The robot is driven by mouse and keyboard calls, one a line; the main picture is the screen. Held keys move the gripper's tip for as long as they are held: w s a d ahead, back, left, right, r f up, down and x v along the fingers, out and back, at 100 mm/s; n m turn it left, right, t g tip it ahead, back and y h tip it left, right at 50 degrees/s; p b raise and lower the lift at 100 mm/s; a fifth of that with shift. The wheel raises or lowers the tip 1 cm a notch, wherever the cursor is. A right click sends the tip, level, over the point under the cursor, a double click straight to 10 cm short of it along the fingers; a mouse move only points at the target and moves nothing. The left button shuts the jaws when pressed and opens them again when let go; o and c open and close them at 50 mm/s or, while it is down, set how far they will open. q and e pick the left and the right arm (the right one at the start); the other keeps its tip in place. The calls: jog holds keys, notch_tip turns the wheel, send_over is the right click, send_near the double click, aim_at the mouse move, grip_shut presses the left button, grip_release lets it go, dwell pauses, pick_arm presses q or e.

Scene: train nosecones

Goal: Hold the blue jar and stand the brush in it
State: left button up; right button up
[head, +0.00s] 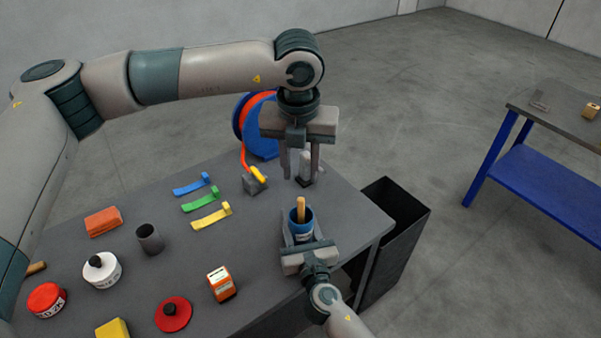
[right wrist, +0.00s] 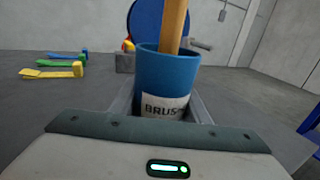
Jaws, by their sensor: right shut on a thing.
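The blue jar (head: 301,229) stands upright near the right edge of the grey table; in the right wrist view (right wrist: 165,85) it shows a white label reading "BRUS". The brush (head: 301,208) is in the jar, its wooden handle sticking up out of the mouth; the handle also shows in the right wrist view (right wrist: 174,25). Its lower end is hidden inside the jar. My right gripper (head: 301,238) is shut on the jar, fingers on either side of it. My left gripper (head: 301,172) is above and behind the jar, fingers apart and pointing down, with nothing seen held between them.
The grey table (head: 190,265) also carries a blue reel (head: 262,135) with orange hose, coloured clips (head: 200,200), a dark cup (head: 149,238), a white tin (head: 102,270), a red tin (head: 47,300) and an orange box (head: 221,283). A black bin (head: 395,235) stands right of the table.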

dwell(0.3)
jog(key=o, duration=1.1)
jog(key=v, duration=1.2)
jog(key=shift+f, duration=0.1)
